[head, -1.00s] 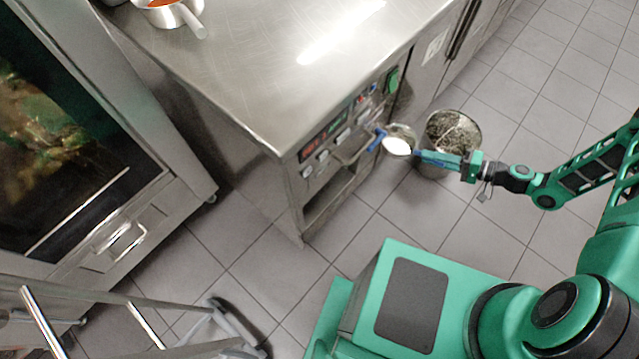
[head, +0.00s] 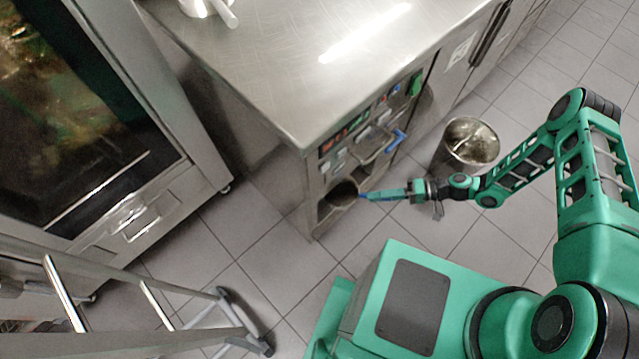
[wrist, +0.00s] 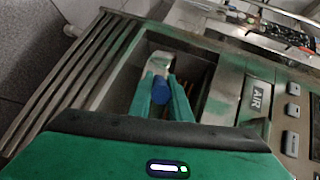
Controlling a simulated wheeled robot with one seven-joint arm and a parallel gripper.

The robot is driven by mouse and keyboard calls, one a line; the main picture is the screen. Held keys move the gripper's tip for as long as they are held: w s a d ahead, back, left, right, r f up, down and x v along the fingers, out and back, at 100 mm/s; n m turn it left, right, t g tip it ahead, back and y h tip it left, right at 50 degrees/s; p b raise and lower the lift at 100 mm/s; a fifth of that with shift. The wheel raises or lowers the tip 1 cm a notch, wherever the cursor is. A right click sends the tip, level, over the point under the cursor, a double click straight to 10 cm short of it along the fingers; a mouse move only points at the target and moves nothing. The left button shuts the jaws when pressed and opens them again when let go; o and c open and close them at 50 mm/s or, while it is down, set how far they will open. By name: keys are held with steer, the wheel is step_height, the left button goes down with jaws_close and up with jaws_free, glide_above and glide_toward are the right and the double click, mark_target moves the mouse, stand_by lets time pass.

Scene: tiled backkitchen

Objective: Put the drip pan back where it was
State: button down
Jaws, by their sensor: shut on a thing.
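The drip pan (head: 343,193) is a small round pan seen at the mouth of the low open bay (head: 326,208) in the front of the steel counter unit. My gripper (head: 366,195) is shut on its short blue handle, just in front of the bay. In the wrist view, the green fingers (wrist: 163,100) close on the blue handle (wrist: 160,90), and a pale part of the pan (wrist: 159,63) shows beyond it, inside the dark opening. The pan's underside and whether it touches the bay floor are hidden.
Above the bay is a panel with buttons and a blue-ended lever (head: 398,138). A metal bucket (head: 470,143) stands on the floor to the right. An oven (head: 90,130) and a metal frame (head: 150,310) are at left. The floor before the unit is clear.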

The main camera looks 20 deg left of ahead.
steer(key=w+a+r+m+t, duration=0.2)
steer(key=w+a+r, duration=0.15)
steer(key=a, duration=0.35)
step_height(320, 180, down, 10)
steer(key=shift+w+a+y, duration=0.15)
steer(key=shift+a+y, duration=0.05)
steer(key=shift+y, duration=0.2)
steer(key=shift+f, duration=0.1)
steer(key=c, duration=1.6)
jaws_free()
steer(key=shift+c, duration=0.2)
steer(key=v, duration=1.2)
steer(key=shift+d, duration=0.1)
